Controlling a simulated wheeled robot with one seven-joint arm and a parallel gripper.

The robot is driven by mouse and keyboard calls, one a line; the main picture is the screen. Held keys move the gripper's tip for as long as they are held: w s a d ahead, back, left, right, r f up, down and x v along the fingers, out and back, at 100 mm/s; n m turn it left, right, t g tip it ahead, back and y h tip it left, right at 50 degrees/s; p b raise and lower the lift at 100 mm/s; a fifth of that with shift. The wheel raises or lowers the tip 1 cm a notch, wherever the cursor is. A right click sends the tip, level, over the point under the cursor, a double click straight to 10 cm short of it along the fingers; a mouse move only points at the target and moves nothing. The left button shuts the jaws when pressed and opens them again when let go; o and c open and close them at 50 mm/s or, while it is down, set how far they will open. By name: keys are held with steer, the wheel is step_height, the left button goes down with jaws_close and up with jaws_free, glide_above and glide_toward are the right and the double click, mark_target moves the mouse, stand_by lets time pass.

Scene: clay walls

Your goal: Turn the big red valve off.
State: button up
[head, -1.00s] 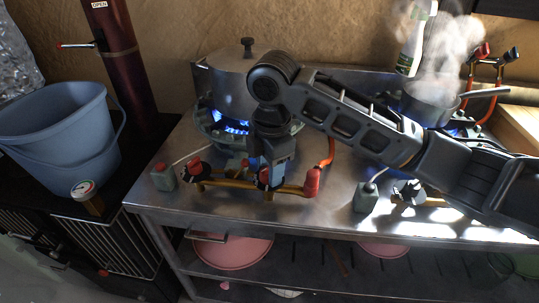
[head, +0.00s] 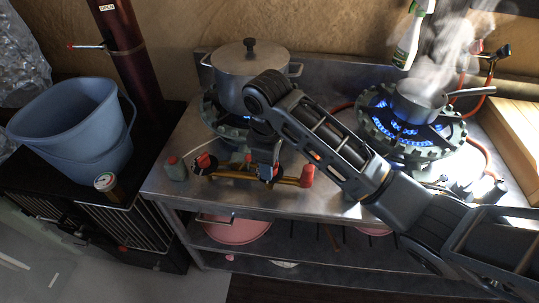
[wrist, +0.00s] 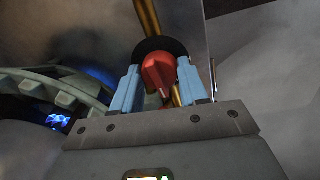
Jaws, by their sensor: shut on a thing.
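A red valve knob (wrist: 158,74) with a dark collar sits between the pale blue fingers of my gripper (wrist: 160,88) in the wrist view. My gripper is shut on it. In the head view my gripper (head: 265,168) points down at the yellow pipe (head: 238,174) at the front of the left burner (head: 212,113). The fingers and arm mostly hide the held knob there. Another red knob (head: 203,161) sits at the pipe's left end. Blue flame (wrist: 58,122) shows beside a toothed burner ring in the wrist view.
A lidded pot (head: 245,70) stands on the left burner. A steaming pan (head: 418,103) stands on the lit right burner (head: 372,125). A spray bottle (head: 410,40) is behind it. A blue bucket (head: 65,125) and small jar (head: 105,182) are at left.

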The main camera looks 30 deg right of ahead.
steer(key=shift+m+p, duration=0.3)
steer(key=shift+m, duration=0.1)
steer(key=o, duration=1.1)
steer(key=shift+c, duration=0.2)
steer(key=shift+r, duration=0.1)
step_height(320, 180, up, 6)
steer(key=shift+s+a+r+p, duration=0.1)
steer(key=shift+s+r+p, duration=0.1)
steer(key=shift+p, duration=0.3)
steer(key=shift+r+p, duration=0.5)
steer(key=shift+r, duration=0.1)
steer(key=shift+a, duration=0.1)
